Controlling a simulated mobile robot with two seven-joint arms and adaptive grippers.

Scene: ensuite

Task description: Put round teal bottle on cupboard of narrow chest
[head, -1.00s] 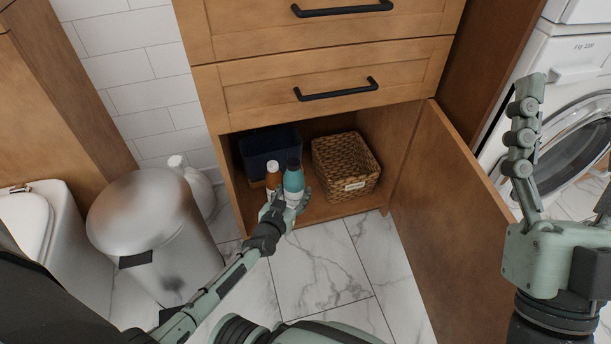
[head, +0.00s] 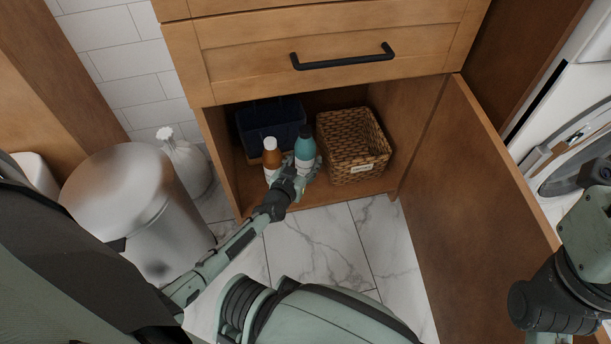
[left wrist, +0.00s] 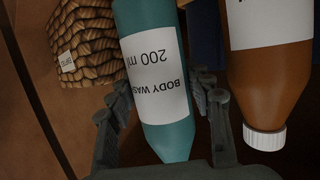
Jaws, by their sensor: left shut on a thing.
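The round teal bottle (head: 305,147) has a dark cap and a white label reading "BODY WASH 200 ml". It stands about upright inside the open lower cupboard of the narrow wooden chest (head: 225,165), near the front. My left gripper (head: 303,172) is shut on it; in the left wrist view the fingers lie on both sides of the teal bottle (left wrist: 158,75). I cannot tell whether its base touches the cupboard floor. My right gripper (head: 590,215) is at the right edge, its fingers mostly cut off.
A brown bottle (head: 271,157) with a white cap stands close left of the teal one. Behind is a dark blue bin (head: 270,122); to the right is a wicker basket (head: 352,145). The cupboard door (head: 470,190) stands open at right. A metal trash can (head: 125,205) is at left.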

